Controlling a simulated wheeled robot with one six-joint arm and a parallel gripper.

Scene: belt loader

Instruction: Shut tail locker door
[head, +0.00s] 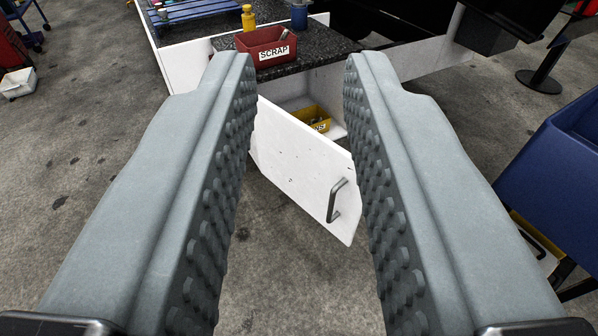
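The locker door (295,163) is a white panel standing open, swung out toward me below the dark speckled counter (316,51). Its metal bar handle (337,201) is near its right edge. The locker opening (292,99) behind the door shows a yellow bin (312,118) inside. My gripper (300,78) is open and empty, with its two grey studded fingers wide apart. The door shows between the fingers, and the left finger hides part of its left side. I cannot tell whether either finger touches the door.
A red SCRAP bin (268,52) and a yellow bottle (248,18) stand on the counter. A blue container (560,185) is at the right, and a black post base (541,80) stands behind it. A white box (18,83) lies at left. Grey floor around the door is clear.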

